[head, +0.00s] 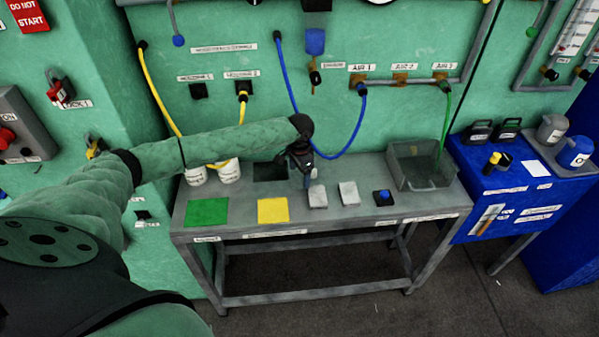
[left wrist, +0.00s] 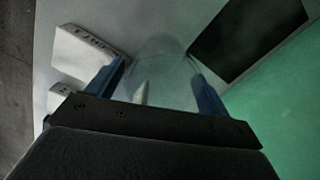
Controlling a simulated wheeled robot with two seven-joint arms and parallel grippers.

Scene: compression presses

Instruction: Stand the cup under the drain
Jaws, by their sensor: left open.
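My left gripper (head: 306,178) is open and points down over the bench, just left of two pale grey blocks. In the left wrist view its two blue fingers (left wrist: 157,86) stand apart, with a clear, see-through cup (left wrist: 160,62) between or just beyond them. I cannot tell whether they touch it. In the head view the cup is hidden or too faint behind the gripper. My right gripper is out of view.
The bench (head: 330,220) carries a green mat (head: 207,212), a yellow mat (head: 272,211), a black square, white tubs (head: 229,172), pale blocks (head: 348,193), a blue button (head: 383,197) and a grey bin (head: 420,184). A blue hose (head: 287,85) loops down the wall near the drain.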

